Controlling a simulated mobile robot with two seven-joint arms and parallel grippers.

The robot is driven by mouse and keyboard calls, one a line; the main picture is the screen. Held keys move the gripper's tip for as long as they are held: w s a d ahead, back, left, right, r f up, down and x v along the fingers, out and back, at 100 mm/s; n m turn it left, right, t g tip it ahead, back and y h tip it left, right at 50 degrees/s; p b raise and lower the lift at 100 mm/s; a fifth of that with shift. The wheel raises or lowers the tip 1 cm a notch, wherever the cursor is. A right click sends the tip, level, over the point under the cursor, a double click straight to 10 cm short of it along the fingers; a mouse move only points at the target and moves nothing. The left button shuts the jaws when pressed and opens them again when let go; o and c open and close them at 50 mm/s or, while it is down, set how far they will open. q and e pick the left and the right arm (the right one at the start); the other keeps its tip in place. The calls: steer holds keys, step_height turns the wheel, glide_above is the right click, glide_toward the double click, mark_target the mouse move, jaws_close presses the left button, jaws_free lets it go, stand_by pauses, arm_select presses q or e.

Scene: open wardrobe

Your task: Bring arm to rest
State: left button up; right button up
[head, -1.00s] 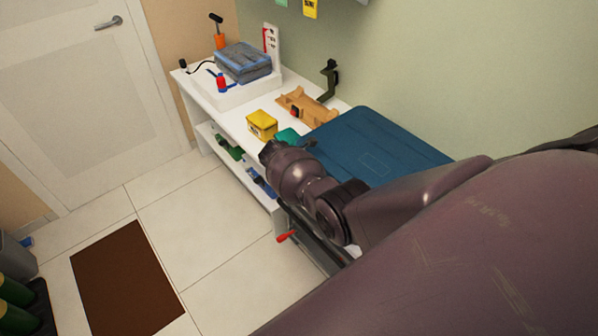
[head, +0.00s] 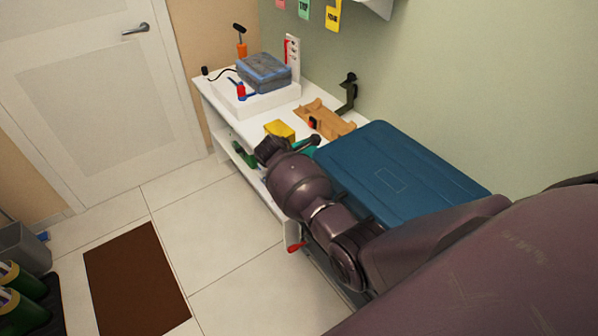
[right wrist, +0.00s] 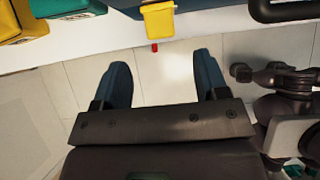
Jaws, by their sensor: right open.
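My right arm comes in from the right in the head view and reaches over the front edge of the white bench (head: 222,107). Its far end is beside the yellow box (head: 280,130); the fingers cannot be made out there. In the right wrist view my right gripper (right wrist: 160,67) is open, its two dark blue fingers wide apart with nothing between them. Pale floor tiles show between and below the fingers. My left gripper is in neither current view.
A blue lidded bin (head: 400,170) stands at the bench's right end, behind my arm. A wooden piece (head: 325,120) and a grey-blue case (head: 265,72) stand farther back. A brown mat (head: 135,280) lies on open floor. The wrist view shows a yellow bin (right wrist: 158,22) ahead.

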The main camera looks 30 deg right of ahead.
steer(key=shift+a+r, duration=0.35)
steer(key=shift+r, duration=0.15)
steer(key=w+a+r+m+t+y, duration=0.3)
steer(key=w+a+r+m+t, duration=0.2)
steer(key=w+r+m+t, duration=0.4)
steer(key=s+f+m+y+b, duration=0.1)
steer(key=s+f+m, duration=0.2)
steer(key=s, duration=0.9)
steer(key=s+f+m+t+y+b, duration=0.1)
steer(key=s+f+m, duration=0.2)
steer(key=s+f, duration=0.4)
steer(key=s+a+f+m+t+y, duration=0.1)
steer(key=s+f, duration=0.4)
steer(key=s, duration=1.4)
steer(key=shift+s+m+y+b, duration=0.15)
steer(key=shift+m+y+b, duration=0.2)
steer(key=shift+m, duration=0.55)
